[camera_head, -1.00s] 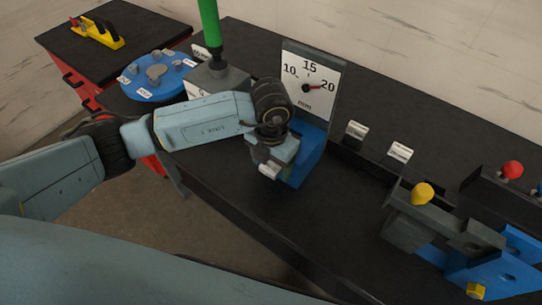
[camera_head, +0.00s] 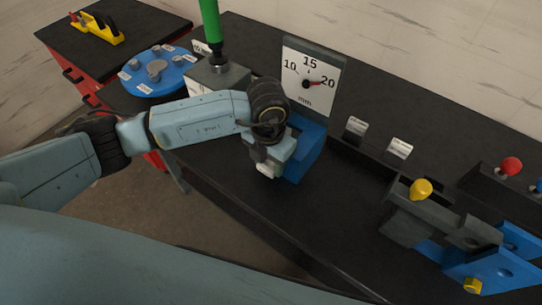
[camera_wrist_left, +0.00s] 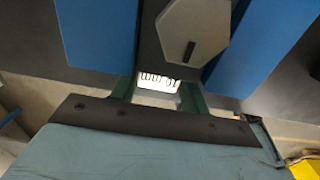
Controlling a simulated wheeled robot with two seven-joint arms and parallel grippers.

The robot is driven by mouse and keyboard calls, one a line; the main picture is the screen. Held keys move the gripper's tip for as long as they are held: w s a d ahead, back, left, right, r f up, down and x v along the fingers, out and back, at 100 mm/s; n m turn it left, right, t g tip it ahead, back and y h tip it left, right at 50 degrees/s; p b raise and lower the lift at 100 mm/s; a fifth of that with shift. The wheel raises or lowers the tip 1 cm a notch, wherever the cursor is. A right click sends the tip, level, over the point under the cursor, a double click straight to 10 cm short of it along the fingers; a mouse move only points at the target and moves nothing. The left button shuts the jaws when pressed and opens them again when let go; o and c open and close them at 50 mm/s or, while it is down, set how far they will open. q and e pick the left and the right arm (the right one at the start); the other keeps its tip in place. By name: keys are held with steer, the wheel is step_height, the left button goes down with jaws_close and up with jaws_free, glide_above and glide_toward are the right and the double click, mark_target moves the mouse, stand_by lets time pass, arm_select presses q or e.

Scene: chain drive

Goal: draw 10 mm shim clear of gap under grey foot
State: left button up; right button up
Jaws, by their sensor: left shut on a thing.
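My left gripper (camera_head: 267,168) is in front of the blue stand (camera_head: 307,155) below the dial in the head view. In the left wrist view its two fingers (camera_wrist_left: 158,93) are shut on the 10 mm shim (camera_wrist_left: 158,84). Only the shim's white label shows there, with its dark lettering upside down. A grey hexagonal piece (camera_wrist_left: 193,30) lies just beyond the label, between two blue sides of the stand. I cannot tell whether it is the grey foot or how far the shim reaches under it. My right gripper is not in view.
A white dial (camera_head: 310,75) marked in mm stands behind the stand, its red needle near 20. Two labelled pieces (camera_head: 357,126) (camera_head: 400,148) sit in a dark rack to the right. The front bench top is clear.

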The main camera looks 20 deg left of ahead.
arm_select(q)
steer(key=shift+s+a+p, duration=0.4)
steer(key=shift+s+p, duration=0.1)
steer(key=shift+s, duration=0.65)
steer(key=shift+s+a+p, duration=0.4)
steer(key=shift+s+p, duration=0.05)
steer(key=shift+s, duration=0.65)
steer(key=shift+s+a+p, duration=0.4)
steer(key=shift+s+p, duration=0.1)
steer(key=shift+s, duration=0.65)
steer(key=shift+s+a+p, duration=0.25)
steer(key=shift+s+a, duration=0.05)
steer(key=shift+s, duration=0.5)
steer(key=shift+s+a+p, duration=0.2)
steer(key=shift+s+a, duration=0.1)
steer(key=shift+s, duration=0.5)
steer(key=shift+s+a+p, duration=0.25)
steer(key=shift+s+a, duration=0.05)
steer(key=shift+s, duration=0.5)
